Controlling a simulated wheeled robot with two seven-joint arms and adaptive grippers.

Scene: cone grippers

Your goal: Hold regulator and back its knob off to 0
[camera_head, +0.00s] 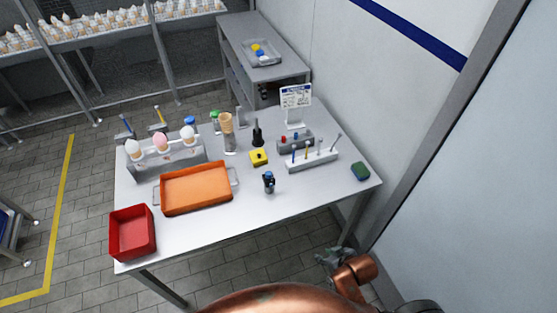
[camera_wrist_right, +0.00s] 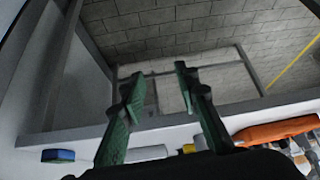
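A small dark upright device with a blue part (camera_head: 268,182), which looks like the regulator, stands on the white table near its front edge, right of the orange tray. Its knob and scale are too small to read. My right gripper (camera_head: 335,258) is below and right of it in the head view, off the table's front edge and apart from it. In the right wrist view, the two green fingers of my right gripper (camera_wrist_right: 160,90) are spread with nothing between them. I cannot pick out the regulator for sure in that view. My left gripper is not in view.
A wall is close on the right.

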